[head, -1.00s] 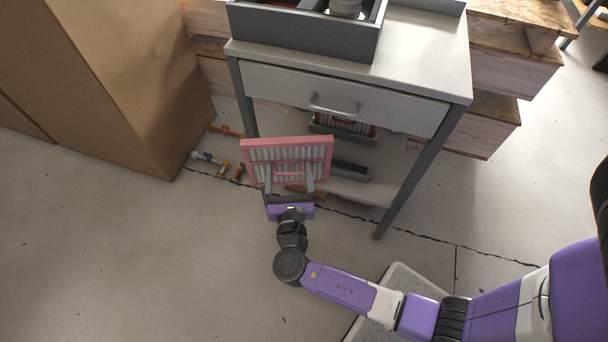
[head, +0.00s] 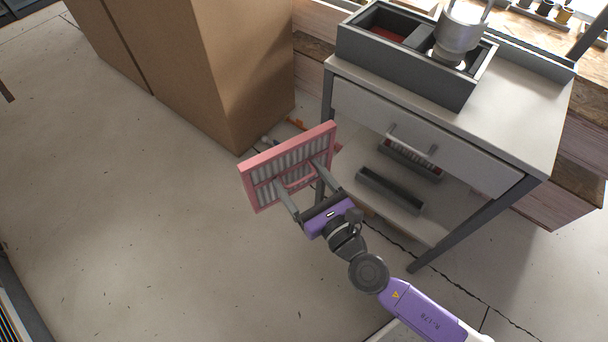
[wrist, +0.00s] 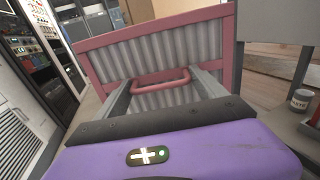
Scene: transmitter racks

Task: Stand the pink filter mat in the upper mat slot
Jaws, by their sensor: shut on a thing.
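The pink filter mat (head: 262,168), a flat frame with grey pleats, is held up in the air left of the workbench in the head view. It looks tilted there. My gripper (head: 298,180) is shut on its pink handle. In the wrist view the mat (wrist: 160,55) fills the upper middle, with the handle (wrist: 160,80) between my gripper's fingers (wrist: 163,92). I cannot pick out the upper mat slot in these frames.
A workbench (head: 530,110) with a drawer stands at right. On its low shelf are an empty grey trough (head: 390,188) and one holding a red-framed mat (head: 412,160). A cardboard box (head: 200,60) stands behind. Equipment racks (wrist: 40,50) show in the wrist view. Floor at left is clear.

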